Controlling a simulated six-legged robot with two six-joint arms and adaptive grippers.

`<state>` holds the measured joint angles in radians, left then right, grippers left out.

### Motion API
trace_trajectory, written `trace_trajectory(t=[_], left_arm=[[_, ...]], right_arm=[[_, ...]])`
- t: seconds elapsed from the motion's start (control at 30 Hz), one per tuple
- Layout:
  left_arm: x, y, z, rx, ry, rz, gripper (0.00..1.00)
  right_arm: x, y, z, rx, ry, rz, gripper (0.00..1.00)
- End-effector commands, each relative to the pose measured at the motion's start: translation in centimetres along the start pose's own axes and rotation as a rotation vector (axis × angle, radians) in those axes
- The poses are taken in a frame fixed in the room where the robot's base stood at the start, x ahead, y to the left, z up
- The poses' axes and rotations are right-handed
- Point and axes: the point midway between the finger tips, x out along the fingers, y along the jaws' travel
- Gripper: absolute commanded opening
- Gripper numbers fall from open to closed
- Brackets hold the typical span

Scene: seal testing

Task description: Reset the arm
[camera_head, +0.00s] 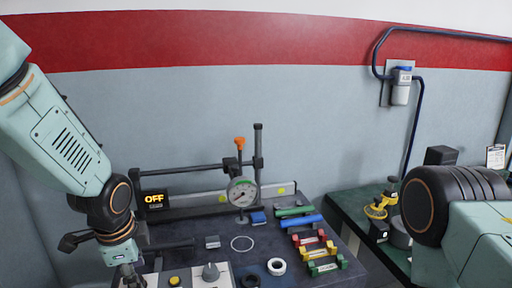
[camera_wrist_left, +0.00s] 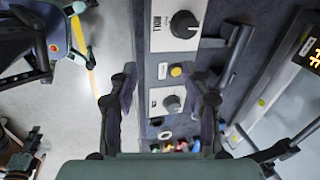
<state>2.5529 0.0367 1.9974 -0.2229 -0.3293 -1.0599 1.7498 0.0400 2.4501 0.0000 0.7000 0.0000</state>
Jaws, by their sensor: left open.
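My left arm (camera_head: 62,135) comes in from the left in the head view, bent down at the black elbow-like joint. Its gripper (camera_head: 128,277) hangs at the bottom left, at the left front of the dark test bench (camera_head: 190,235), partly cut off by the frame. In the left wrist view the gripper (camera_wrist_left: 163,95) is open and empty, its two dark fingers apart above a panel with knobs (camera_wrist_left: 184,24) and a yellow button (camera_wrist_left: 176,71). My right arm (camera_head: 480,230) shows at the right edge; its gripper is out of view.
A pressure gauge (camera_head: 242,193) stands on the bench by an orange-topped post. An "OFF" display (camera_head: 154,201) is at the left. A green table (camera_head: 350,205) holds yellow parts at the right.

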Motion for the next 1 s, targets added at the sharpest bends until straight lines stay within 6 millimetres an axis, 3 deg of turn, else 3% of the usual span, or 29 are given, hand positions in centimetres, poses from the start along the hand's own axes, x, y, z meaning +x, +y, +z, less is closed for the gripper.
trace_trajectory(t=[0.23, 0.37, 0.6, 0.8, 1.0], left_arm=[[5.9, 5.0, 0.4, -0.207, 0.018, 0.061, 0.49], [9.2, 9.0, 1.1, -0.356, 0.016, 0.101, 0.49], [15.1, 20.7, 4.0, -0.768, -0.037, 0.184, 0.49], [16.4, 27.9, 6.5, -1.038, -0.103, 0.201, 0.49], [16.4, 33.3, 8.7, -1.237, -0.169, 0.197, 0.49]], right_arm=[[0.0, 0.0, 0.0, 0.000, 0.000, 0.000, 0.40], [0.0, 0.0, 0.0, 0.000, 0.001, 0.000, 0.40], [0.0, 0.0, 0.0, 0.000, 0.000, 0.000, 0.40], [0.0, 0.0, 0.0, 0.000, 0.000, 0.000, 0.40], [0.0, 0.0, 0.0, 0.000, 0.000, 0.000, 0.40]])
